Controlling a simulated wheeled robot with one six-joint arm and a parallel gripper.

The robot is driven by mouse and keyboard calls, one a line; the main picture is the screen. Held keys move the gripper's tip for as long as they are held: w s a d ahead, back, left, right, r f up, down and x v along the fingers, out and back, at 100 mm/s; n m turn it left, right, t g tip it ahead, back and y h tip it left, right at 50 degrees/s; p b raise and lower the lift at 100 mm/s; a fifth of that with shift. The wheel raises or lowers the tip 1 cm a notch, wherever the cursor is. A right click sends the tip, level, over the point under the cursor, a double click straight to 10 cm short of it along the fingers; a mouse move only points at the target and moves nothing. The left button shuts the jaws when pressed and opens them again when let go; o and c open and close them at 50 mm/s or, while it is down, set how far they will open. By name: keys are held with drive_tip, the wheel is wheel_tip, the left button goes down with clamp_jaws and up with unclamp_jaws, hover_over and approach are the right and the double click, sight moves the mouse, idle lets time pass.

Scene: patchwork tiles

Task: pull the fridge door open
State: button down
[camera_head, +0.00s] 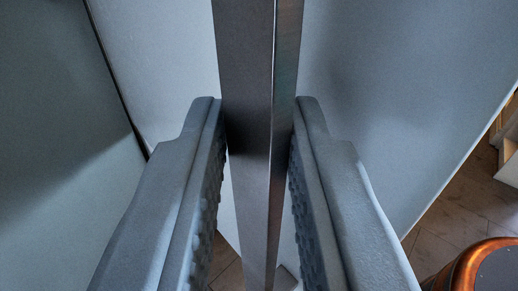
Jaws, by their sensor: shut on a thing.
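My gripper (259,112) is shut on the fridge handle (246,60), a long upright grey metal bar in the middle of the head camera view. One finger lies on each side of the bar, with the ribbed pads facing it. The pale blue-grey fridge door (390,110) spreads behind the handle and to its right, ending in a slanted edge at the right. A dark seam (112,75) runs down the left, between the pale front and a grey panel (50,140). I cannot tell from this view whether the door stands ajar.
Brown floor tiles (455,212) show beyond the door's right edge. A round orange-brown rim with a dark top (495,272) stands at the lower right corner. A pale shelf-like piece (508,165) is cut off at the right edge.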

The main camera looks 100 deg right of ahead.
drive_tip(key=shift+w+d+f, duration=0.2)
drive_tip(key=shift+d, duration=0.25)
drive_tip(key=c, duration=1.3)
unclamp_jaws()
drive_tip(key=shift+d, duration=0.15)
drive_tip(key=shift+a, duration=0.3)
drive_tip(key=shift+a, duration=0.25)
drive_tip(key=a, duration=0.5)
drive_tip(key=w+a, duration=0.1)
drive_tip(key=a, duration=0.5)
drive_tip(key=w+a, duration=0.1)
drive_tip(key=a, duration=0.4)
drive_tip(key=shift+w+a, duration=0.1)
drive_tip(key=shift+a, duration=0.2)
